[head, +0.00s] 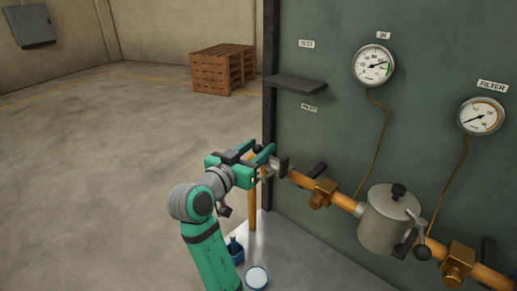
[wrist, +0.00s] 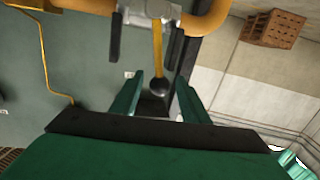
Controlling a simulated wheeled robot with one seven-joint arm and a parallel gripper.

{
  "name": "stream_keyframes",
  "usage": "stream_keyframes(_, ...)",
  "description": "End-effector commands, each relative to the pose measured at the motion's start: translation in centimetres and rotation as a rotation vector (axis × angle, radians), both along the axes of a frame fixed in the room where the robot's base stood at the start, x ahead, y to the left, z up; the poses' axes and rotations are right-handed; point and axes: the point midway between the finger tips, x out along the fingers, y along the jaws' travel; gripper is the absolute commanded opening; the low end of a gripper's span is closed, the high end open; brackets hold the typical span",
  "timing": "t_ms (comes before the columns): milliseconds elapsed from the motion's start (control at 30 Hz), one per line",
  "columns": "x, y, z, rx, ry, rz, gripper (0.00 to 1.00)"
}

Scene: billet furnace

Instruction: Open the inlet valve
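The inlet valve is on the orange pipe beside the panel's left edge. In the wrist view its grey body (wrist: 150,9) is at the top, and a yellow lever (wrist: 158,50) runs down from it to a black ball knob (wrist: 159,87). My gripper (head: 264,156) is in front of the valve in the head view and hides most of the lever there. In the wrist view my gripper (wrist: 161,78) is open, with the knob end of the lever seen between its two green fingers. A gap shows on both sides of the knob; I cannot tell its depth.
The panel carries a dark shelf (head: 295,84), an IN gauge (head: 373,65) and a FILTER gauge (head: 481,116). A grey filter pot (head: 389,220) sits on the pipe to the right. A blue holder (head: 235,251) and a white round dish (head: 257,277) stand below. Pallets (head: 222,69) are far back.

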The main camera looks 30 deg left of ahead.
Motion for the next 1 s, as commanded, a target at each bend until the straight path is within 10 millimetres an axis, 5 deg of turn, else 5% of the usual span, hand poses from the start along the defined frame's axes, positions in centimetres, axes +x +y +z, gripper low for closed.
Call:
stream_keyframes(233, -1.0, 0.0, 0.1, 0.001, -0.001, 0.001, 0.41)
stream_keyframes(700, -9.0, 0.0, 0.5, 0.0, -0.001, 0.002, 0.41)
stream_keyframes(1000, -10.8, -0.1, 0.5, 0.001, 0.0, -0.001, 0.41)
